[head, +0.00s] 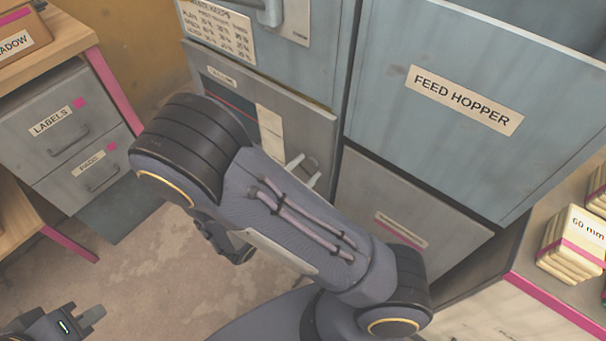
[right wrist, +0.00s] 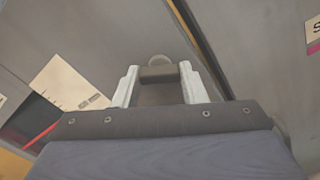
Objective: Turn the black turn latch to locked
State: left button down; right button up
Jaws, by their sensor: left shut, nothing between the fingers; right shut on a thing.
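The black turn latch (right wrist: 158,74) shows in the right wrist view as a short dark bar between my fingertips, in front of a small round grey part. My right gripper (right wrist: 159,68) is shut on it, one pale finger at each end of the bar. In the head view my right gripper (head: 304,171) is at the grey lower door (head: 320,136), mostly behind my own arm. I cannot make out the latch there, nor read any locked mark. My left gripper (head: 90,317) is shut and empty at the bottom left, away from the press.
A pale paper sheet (right wrist: 70,86) is on the door left of the latch. The FEED HOPPER panel (head: 470,90) stands to the right. Label drawers (head: 68,130) are at the left, and a shelf with 60 mm stacks (head: 575,245) is at the right. Open floor lies at lower left.

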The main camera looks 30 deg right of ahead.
jog(key=shift+f+m+b, duration=0.1)
jog(key=shift+m+b, duration=3.45)
jog(key=shift+m, duration=2.35)
jog(key=o, duration=1)
jog(key=p+v, duration=0.1)
jog(key=v, duration=0.7)
